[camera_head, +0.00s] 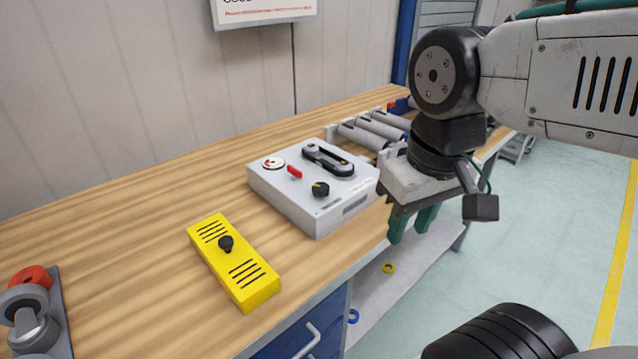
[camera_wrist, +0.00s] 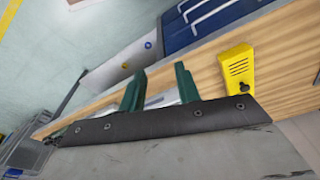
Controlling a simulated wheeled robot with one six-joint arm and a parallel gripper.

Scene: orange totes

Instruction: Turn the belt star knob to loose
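A grey-white box (camera_head: 285,205) stands on the wooden bench. On its top, a black belt loop (camera_head: 328,160) runs around two pulleys, and a black star knob (camera_head: 320,188) sits near the front edge. A red pointer (camera_head: 294,172) and a round white dial (camera_head: 273,163) are left of the belt. My gripper (camera_head: 411,220) hangs right of the box, beyond the bench's front edge, apart from the knob. Its two green fingers point down with a gap between them, also visible in the wrist view (camera_wrist: 160,75). The knob does not show clearly in the wrist view.
A yellow box (camera_head: 262,290) with a black knob (camera_head: 226,243) stands left of the grey box. Grey rollers (camera_head: 360,138) lie behind it, and a red-and-grey device (camera_head: 32,310) is at far left. Blue drawers (camera_head: 310,330) are below the bench. Bare wood surrounds the boxes.

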